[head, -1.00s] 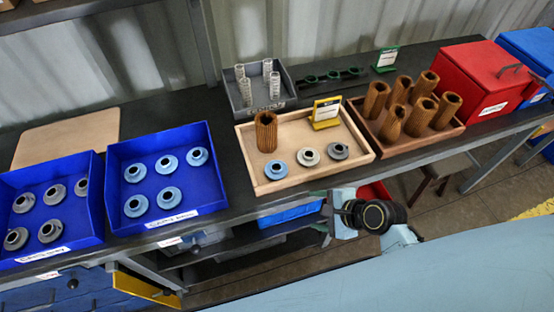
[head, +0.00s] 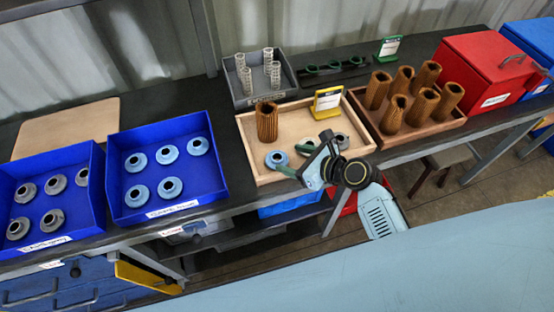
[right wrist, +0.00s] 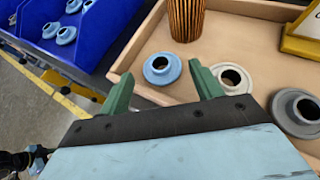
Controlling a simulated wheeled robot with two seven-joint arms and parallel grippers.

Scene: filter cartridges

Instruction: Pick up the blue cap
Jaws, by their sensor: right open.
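A blue cap (head: 277,159) lies flat in the light wooden tray (head: 245,139), at its front left; it also shows in the right wrist view (right wrist: 162,70). A pale cap (right wrist: 232,78) and a grey cap (right wrist: 298,112) lie to its right in that tray. More blue caps (head: 167,155) lie in a blue bin (head: 115,172). My right gripper (head: 294,161) is over the tray's front edge, open and empty. In the right wrist view its green fingers (right wrist: 163,88) are spread, with the blue cap beyond and between them, apart from both. My left gripper is not seen.
A brown pleated cartridge (head: 267,122) stands behind the blue cap. A yellow sign (head: 327,101) stands at the tray's back. A brown tray (head: 372,126) of cartridges is to the right, a grey tray (head: 240,98) behind, and a bin of grey caps (head: 50,190) at far left.

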